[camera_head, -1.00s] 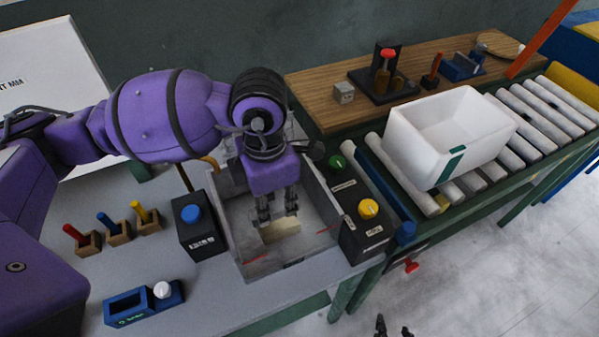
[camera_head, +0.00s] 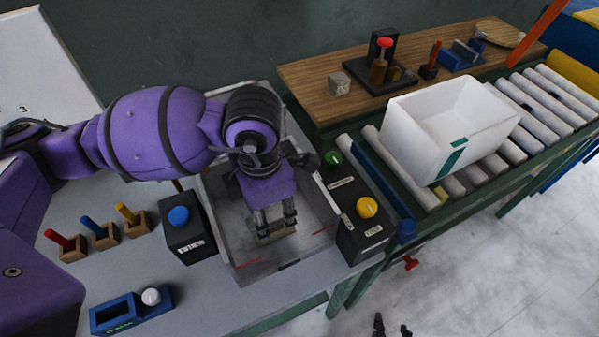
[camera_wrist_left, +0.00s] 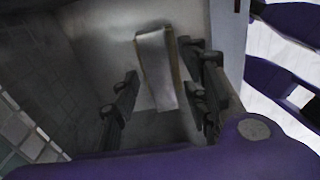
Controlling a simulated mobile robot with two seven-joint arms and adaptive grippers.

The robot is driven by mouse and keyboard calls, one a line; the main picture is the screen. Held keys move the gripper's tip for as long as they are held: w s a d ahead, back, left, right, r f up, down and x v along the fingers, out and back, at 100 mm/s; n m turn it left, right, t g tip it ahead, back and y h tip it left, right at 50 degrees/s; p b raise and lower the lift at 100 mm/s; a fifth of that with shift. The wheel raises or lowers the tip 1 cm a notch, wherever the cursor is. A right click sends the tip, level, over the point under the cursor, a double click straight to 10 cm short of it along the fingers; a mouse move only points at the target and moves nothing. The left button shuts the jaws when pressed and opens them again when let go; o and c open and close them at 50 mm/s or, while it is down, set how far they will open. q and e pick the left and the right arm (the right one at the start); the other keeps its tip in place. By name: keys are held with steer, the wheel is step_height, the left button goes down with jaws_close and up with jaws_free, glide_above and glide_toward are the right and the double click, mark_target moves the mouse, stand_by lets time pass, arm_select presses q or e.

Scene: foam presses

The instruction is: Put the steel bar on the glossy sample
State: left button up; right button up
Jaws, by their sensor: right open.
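A pale block (camera_head: 275,236) lies in the grey open-topped box (camera_head: 232,230) on the near table. In the left wrist view the block (camera_wrist_left: 158,70) has a greyish, shiny top and tan sides. I cannot tell whether it is the glossy sample, the steel bar, or both stacked. My left gripper (camera_head: 275,222) points down into the box over the block. Its fingers (camera_wrist_left: 165,98) are apart, one either side of the block, with gaps visible. My right gripper (camera_head: 392,328) shows only its dark fingertips at the bottom edge, open and empty.
A black box with a blue button (camera_head: 178,216) stands left of the grey box, and one with a yellow knob (camera_head: 366,207) right. Coloured-handled tools stand in wooden blocks at left. A white bin (camera_head: 425,145) sits on the rollers. A small grey cube (camera_head: 340,82) is on the wooden bench.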

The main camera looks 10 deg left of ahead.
mark_target(270, 216)
arm_select(q)
step_height(270, 216, up, 12)
steer(key=shift+r+p, duration=0.2)
steer(key=shift+p, duration=0.1)
stand_by(0.4)
steer(key=shift+f, duration=0.1)
stand_by(1.3)
